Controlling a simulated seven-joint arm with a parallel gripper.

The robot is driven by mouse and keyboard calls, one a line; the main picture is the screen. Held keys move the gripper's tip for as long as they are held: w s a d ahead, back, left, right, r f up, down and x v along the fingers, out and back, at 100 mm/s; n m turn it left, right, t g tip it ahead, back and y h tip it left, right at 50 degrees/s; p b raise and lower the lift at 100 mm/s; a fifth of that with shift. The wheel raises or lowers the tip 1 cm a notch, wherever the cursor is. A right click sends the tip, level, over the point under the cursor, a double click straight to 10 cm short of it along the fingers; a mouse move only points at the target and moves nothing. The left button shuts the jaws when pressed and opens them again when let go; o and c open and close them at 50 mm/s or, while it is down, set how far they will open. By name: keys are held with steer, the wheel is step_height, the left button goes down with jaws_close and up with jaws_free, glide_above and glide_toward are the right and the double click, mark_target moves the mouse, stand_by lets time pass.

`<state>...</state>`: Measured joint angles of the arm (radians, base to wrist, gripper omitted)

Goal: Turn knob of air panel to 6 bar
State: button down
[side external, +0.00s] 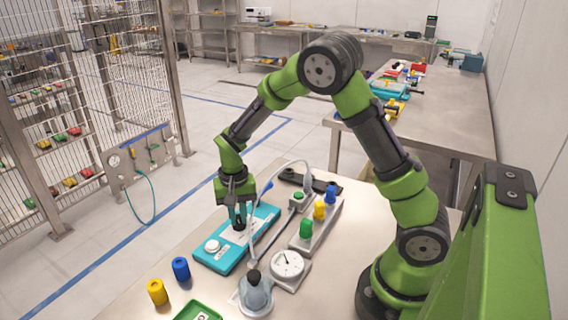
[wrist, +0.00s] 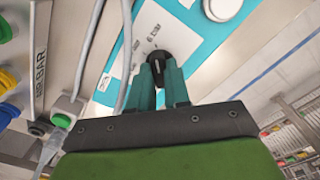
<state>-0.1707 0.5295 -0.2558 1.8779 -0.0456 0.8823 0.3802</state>
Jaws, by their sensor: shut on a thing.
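The air panel (side external: 210,255) is a flat teal plate with a white label, lying on the table near the middle of the side view; it also shows in the wrist view (wrist: 212,45). Its black knob (side external: 239,223) sits on the label and shows in the wrist view (wrist: 160,68). My gripper (side external: 239,212) points down at the panel, its two teal fingers shut on the knob; the fingertips also show in the wrist view (wrist: 160,75). A round white button or cap (side external: 212,246) sits on the panel's near end.
A white dial gauge (side external: 288,265) and a clear flask-like part (side external: 255,294) stand right of the panel. A grey block with green, yellow and blue caps (side external: 318,223) is behind them. Yellow (side external: 157,292) and blue (side external: 181,269) cylinders stand at left.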

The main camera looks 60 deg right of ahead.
mark_target(238, 218)
steer(key=c, duration=1.1)
jaws_free()
steer(key=shift+r, duration=0.1)
step_height(238, 218, up, 17)
steer(key=shift+f, duration=0.1)
steer(key=s+a+r+n+t, duration=0.1)
steer(key=s+t, duration=0.1)
steer(key=s, duration=0.3)
steer(key=s+a+r+n+t+y, duration=0.1)
steer(key=s+a+n+t, duration=0.1)
steer(key=s, duration=0.4)
steer(key=s+a+r+n+t+y, duration=0.1)
steer(key=s+r+n+t, duration=0.1)
steer(key=s, duration=0.4)
steer(key=shift+s+a+r+t, duration=0.1)
steer(key=shift+a+t, duration=0.3)
steer(key=shift+t, duration=0.2)
